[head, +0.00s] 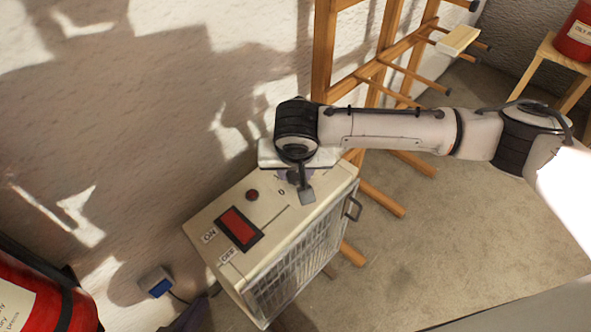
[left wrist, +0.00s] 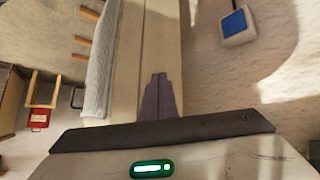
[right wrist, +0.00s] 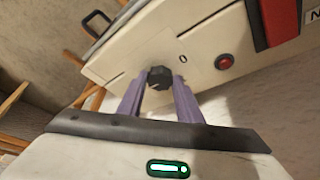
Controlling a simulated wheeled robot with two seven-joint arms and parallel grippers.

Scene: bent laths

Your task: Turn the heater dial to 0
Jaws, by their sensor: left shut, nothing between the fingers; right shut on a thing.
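The cream heater (head: 225,270) stands by the wall, with a red switch (head: 238,228) between ON and OFF labels and a round red lamp (head: 252,195). My right gripper (head: 284,174) is over the far end of its top. In the right wrist view its purple fingers (right wrist: 158,92) are shut on the black dial (right wrist: 160,78), one on each side. A printed 0 (right wrist: 183,58) is beside the dial; where the dial points is too small to tell. My left gripper (head: 190,317) is low at the near end of the heater, its fingers (left wrist: 158,80) together and empty.
A blue-and-white wall box (head: 155,283) with a cable is left of the heater. A red cylinder (head: 40,300) stands at lower left. A wooden rack (head: 375,70) stands behind, and a stool with a red container (head: 578,35) is at upper right. The floor on the right is clear.

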